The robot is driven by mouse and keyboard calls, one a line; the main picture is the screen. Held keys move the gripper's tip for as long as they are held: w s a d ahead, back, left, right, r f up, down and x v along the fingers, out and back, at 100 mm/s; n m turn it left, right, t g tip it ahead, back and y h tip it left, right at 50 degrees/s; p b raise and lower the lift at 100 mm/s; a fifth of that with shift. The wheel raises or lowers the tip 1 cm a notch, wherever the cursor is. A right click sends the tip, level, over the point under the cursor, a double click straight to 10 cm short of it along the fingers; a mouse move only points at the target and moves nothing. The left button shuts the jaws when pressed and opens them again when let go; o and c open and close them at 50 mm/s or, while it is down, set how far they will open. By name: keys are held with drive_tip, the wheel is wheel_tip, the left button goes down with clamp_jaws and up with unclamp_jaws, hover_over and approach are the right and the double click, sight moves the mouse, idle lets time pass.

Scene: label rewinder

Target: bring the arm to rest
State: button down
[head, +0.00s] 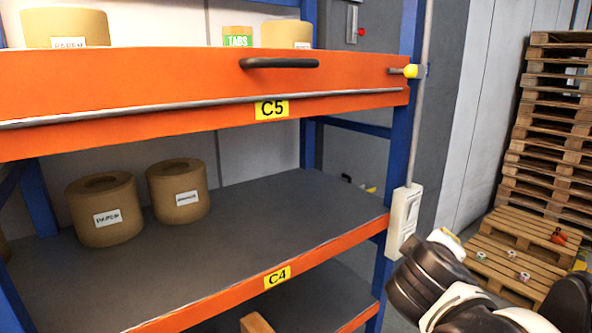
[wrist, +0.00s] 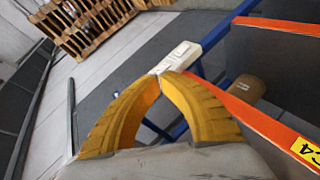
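In the wrist view, the two yellow ribbed fingers of my gripper (wrist: 165,76) arch inward and their tips come together. I see nothing held between them. A white box (wrist: 180,57) on the rack's blue post shows just beyond the tips; I cannot tell how large the gap is. In the head view, dark and white links of my arm fill the lower right, to the right of the rack and near the same white box (head: 404,214). The fingers cannot be made out clearly there.
The blue and orange rack (head: 398,150) has a closed-looking C5 drawer (head: 200,85) with a dark handle. Paper rolls (head: 103,212) (head: 178,192) stand on the C4 shelf (head: 270,215). Stacked wooden pallets (head: 553,130) stand at the right; small objects lie on a low pallet (head: 520,235).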

drive_tip(key=s+a+f+m+g+y+b, duration=0.1)
drive_tip(key=s+f+b, duration=0.3)
drive_tip(key=f, duration=0.6)
drive_tip(key=s+a+f+m+g+y+b, duration=0.2)
drive_tip(key=s+a+f+m+y+b, duration=0.1)
drive_tip(key=f, duration=0.7)
drive_tip(key=s+a+f+m+g+y+b, duration=0.1)
drive_tip(key=s+a+f+m+y+b, duration=0.1)
drive_tip(key=s+f+b, duration=0.4)
wheel_tip(320, 180, down, 5)
drive_tip(key=shift+s+a+r+y+b, duration=0.15)
drive_tip(key=shift+a+y+b, duration=0.3)
drive_tip(key=shift+a, duration=0.25)
